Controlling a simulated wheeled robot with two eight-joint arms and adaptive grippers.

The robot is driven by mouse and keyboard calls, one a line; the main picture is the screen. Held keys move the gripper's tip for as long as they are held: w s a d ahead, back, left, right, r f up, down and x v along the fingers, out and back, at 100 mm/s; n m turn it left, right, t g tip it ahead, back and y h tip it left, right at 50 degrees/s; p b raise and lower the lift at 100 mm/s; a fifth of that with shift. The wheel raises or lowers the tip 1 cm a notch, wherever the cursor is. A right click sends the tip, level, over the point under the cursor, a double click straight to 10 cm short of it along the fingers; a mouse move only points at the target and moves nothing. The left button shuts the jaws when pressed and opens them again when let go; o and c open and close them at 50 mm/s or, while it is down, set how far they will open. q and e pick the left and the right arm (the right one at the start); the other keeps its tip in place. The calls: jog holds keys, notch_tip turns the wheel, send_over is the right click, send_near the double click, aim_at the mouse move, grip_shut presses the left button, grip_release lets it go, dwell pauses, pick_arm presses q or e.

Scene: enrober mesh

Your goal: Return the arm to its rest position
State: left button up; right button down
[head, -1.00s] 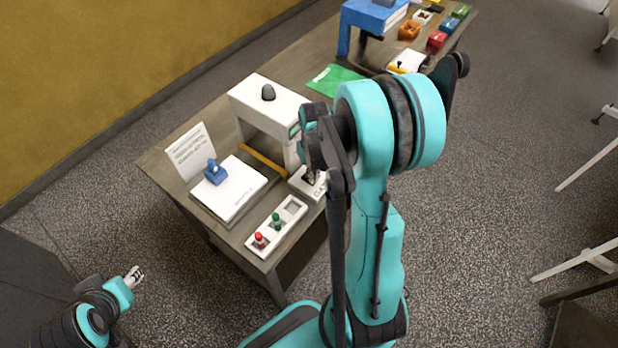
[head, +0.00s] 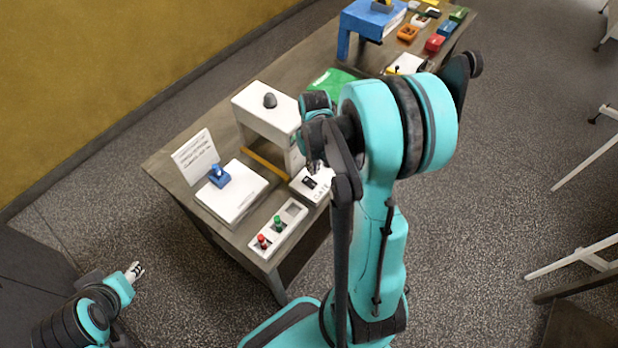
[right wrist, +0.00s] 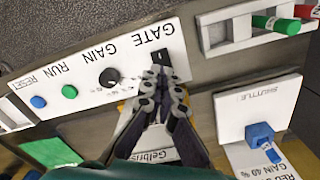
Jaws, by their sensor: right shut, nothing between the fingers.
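My right arm (head: 385,210) is teal and black and reaches over the right side of the near end of the bench. My right gripper (right wrist: 160,84) is shut and empty. In the right wrist view its fingertips show in front of the white control panel (right wrist: 118,58), close to the black GATE switch (right wrist: 170,62); whether they touch cannot be told. In the head view this gripper is mostly hidden behind its own wrist. My left gripper (head: 134,272) is small at the lower left, off the bench, and its jaw state is unclear.
The bench holds a white machine (head: 268,108), a white box with a blue switch (head: 220,176), a strip with red and green plungers (head: 270,232), a printed sign (head: 196,155) and a blue stand (head: 343,40).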

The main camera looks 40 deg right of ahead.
jog(key=shift+r, duration=0.3)
jog(key=shift+a, duration=0.15)
jog(key=s+a+n+t+b, duration=0.1)
jog(key=s+a+t+b, duration=0.1)
jog(key=a, duration=0.3)
jog(key=s+a+r+n+t+b, duration=0.1)
jog(key=s+a+t+b, duration=0.1)
jog(key=a+b, duration=0.3)
jog(key=s+a+r+t+b, duration=0.1)
jog(key=a+t+b, duration=0.1)
jog(key=a+b, duration=0.2)
jog(key=shift+s+a+r+n+t, duration=0.1)
jog(key=shift+s+a+n+t, duration=0.1)
jog(key=shift+a, duration=0.4)
jog(key=shift+s+a+r+n+t, duration=0.1)
jog(key=shift+s+a+n+t, duration=0.1)
jog(key=shift+a, duration=0.35)
jog(key=shift+s+a, duration=0.1)
jog(key=shift+a, duration=0.1)
